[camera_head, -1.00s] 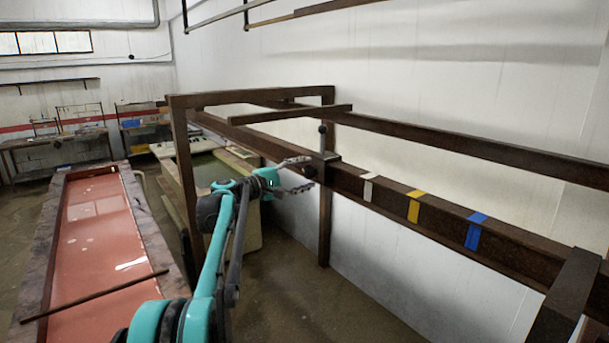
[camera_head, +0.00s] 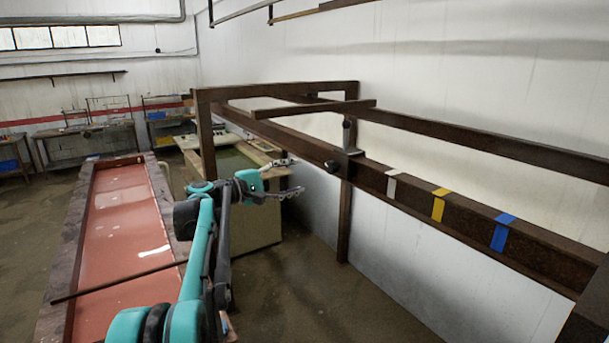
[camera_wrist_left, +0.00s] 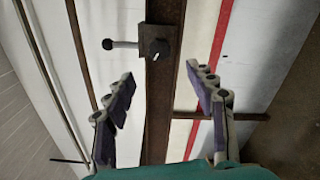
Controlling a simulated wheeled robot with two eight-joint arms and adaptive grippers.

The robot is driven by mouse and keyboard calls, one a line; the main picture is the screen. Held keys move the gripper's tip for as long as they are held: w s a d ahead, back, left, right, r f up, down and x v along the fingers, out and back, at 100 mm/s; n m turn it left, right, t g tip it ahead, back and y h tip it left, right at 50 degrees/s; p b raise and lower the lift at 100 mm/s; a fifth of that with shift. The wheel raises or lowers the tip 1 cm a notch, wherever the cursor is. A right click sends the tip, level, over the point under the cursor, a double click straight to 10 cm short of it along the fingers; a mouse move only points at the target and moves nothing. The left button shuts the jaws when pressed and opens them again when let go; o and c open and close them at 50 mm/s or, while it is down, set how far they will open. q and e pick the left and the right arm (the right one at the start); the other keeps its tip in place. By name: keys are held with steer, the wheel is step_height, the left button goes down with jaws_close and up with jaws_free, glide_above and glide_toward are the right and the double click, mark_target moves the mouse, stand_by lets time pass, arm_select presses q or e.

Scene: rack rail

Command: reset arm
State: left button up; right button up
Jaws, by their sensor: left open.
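My left gripper (camera_head: 293,177) is open and empty in the head view, to the left of the dark rail (camera_head: 460,218) and apart from it. A dark clamp-like block (camera_head: 347,153) with an upright handle sits on the rail near the post. In the left wrist view, the open fingers (camera_wrist_left: 160,76) spread on both sides of the rail, with the block (camera_wrist_left: 154,45) and its knob beyond the fingertips. Nothing is between the fingers. My right gripper is not in view.
White (camera_head: 393,186), yellow (camera_head: 439,205) and blue (camera_head: 502,232) bands mark the rail. A long table with a red top (camera_head: 120,240) and a loose dark rod (camera_head: 110,282) stands at left. A greenish tank (camera_head: 250,225) stands behind my arm. Floor between arm and wall is clear.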

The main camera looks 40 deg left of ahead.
arm_select(q)
steer(key=shift+s+a, duration=0.1)
steer(key=shift+s, duration=0.05)
stand_by(0.4)
steer(key=s+d+f+m+g+b, duration=0.3)
steer(key=d+f+b, duration=0.4)
steer(key=d+f, duration=0.6)
steer(key=s+d+f+m+g+b, duration=0.35)
steer(key=d+f+b, duration=0.35)
steer(key=d+f, duration=0.55)
steer(key=s+d+f+m+g+y+b, duration=0.1)
steer(key=s+f+b, duration=0.5)
steer(key=f, duration=0.7)
steer(key=s+d+f+m+g+y+b, duration=0.1)
steer(key=s+d+f+m+y+b, duration=0.2)
steer(key=f, duration=1)
steer(key=s+d+f+m+g+y+b, duration=0.1)
steer(key=s+d+f+m+y+b, duration=0.1)
steer(key=s+f+m+b, duration=0.4)
steer(key=s+d+f+b, duration=0.1)
steer(key=s+f+b, duration=0.2)
steer(key=s+f, duration=0.2)
steer(key=shift+s+f+y, duration=0.2)
steer(key=shift+f+y, duration=0.2)
steer(key=shift+f, duration=0.5)
